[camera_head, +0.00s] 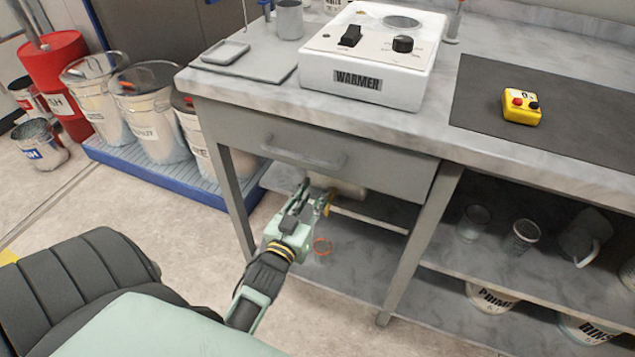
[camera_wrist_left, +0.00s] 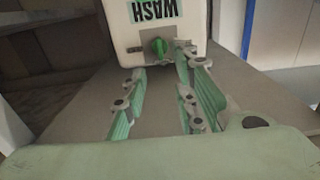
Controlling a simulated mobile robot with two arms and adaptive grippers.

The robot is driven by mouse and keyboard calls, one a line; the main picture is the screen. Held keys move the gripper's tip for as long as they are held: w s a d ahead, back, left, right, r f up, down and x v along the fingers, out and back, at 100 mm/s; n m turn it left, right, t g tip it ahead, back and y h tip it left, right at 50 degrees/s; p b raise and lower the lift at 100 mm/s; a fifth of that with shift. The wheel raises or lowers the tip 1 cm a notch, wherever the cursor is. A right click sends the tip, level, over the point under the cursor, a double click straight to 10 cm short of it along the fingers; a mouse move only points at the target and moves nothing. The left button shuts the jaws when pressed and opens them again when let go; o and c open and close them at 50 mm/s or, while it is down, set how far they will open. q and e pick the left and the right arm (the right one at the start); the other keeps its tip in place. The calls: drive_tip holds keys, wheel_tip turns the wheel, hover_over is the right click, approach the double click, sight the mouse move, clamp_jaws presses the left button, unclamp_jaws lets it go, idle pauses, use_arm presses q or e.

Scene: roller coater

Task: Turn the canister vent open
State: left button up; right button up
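The canister (camera_wrist_left: 190,30) is white with a green WASH label that reads upside down in the left wrist view. A small green vent knob (camera_wrist_left: 159,46) sits on its near face. In the head view only a pale part of what looks like the canister (camera_head: 348,188) shows under the drawer. My left gripper (camera_head: 314,197) is under the table's front edge, in front of the canister. In the left wrist view its green fingers (camera_wrist_left: 162,68) are open, one on each side of the knob; I cannot tell whether they touch it. My right gripper is not in view.
The drawer (camera_head: 320,150) with its handle is just above my left gripper. A table leg (camera_head: 425,240) stands to the right. The white warmer (camera_head: 365,60) and a yellow button box (camera_head: 521,108) are on the tabletop.

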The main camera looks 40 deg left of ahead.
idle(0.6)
